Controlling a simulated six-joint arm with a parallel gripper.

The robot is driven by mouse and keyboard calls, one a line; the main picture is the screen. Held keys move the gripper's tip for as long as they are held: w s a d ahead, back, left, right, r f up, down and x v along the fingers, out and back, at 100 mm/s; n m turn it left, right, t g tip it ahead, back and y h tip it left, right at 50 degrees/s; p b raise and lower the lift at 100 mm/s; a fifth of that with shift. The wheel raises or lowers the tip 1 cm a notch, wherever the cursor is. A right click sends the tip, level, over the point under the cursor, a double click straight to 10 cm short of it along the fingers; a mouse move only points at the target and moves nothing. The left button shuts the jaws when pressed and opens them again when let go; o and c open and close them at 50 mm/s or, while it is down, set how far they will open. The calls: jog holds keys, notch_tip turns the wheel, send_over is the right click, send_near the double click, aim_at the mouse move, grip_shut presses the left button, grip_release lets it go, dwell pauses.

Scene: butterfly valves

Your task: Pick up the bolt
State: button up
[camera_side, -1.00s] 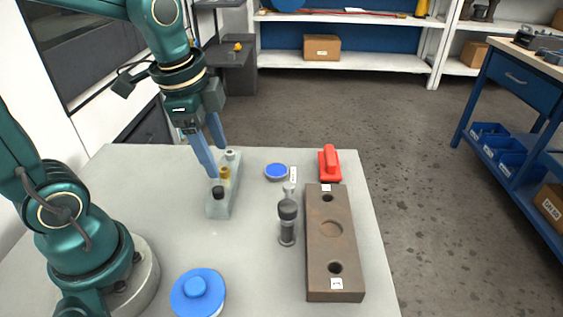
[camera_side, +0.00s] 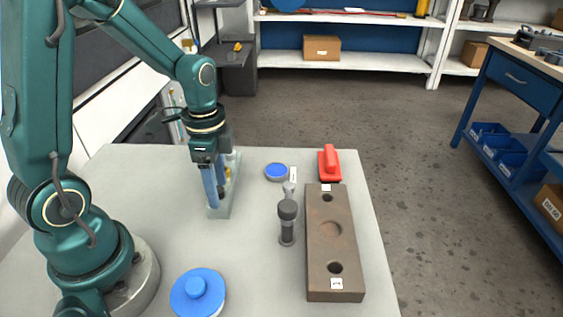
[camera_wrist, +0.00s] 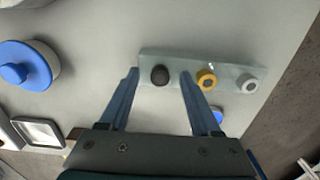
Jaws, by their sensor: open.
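A pale, translucent rack (camera_side: 219,213) stands on the grey table and holds a row of pieces that look like bolts. In the wrist view the dark bolt (camera_wrist: 160,75) is at the left of the row, the brass-yellow one (camera_wrist: 207,79) in the middle and the grey one (camera_wrist: 249,86) at the right. My gripper (camera_side: 218,202) is open and low over the rack's near end. In the wrist view its fingers lie on either side of the dark bolt; contact is not clear. In the side view my fingers hide the dark bolt.
A brown block (camera_side: 330,262) with round holes lies to the right. A dark-headed grey post (camera_side: 287,225) stands beside it. A large blue knobbed disc (camera_side: 197,293) is in front.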

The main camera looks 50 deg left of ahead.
grip_shut()
jog(key=shift+r, duration=0.1)
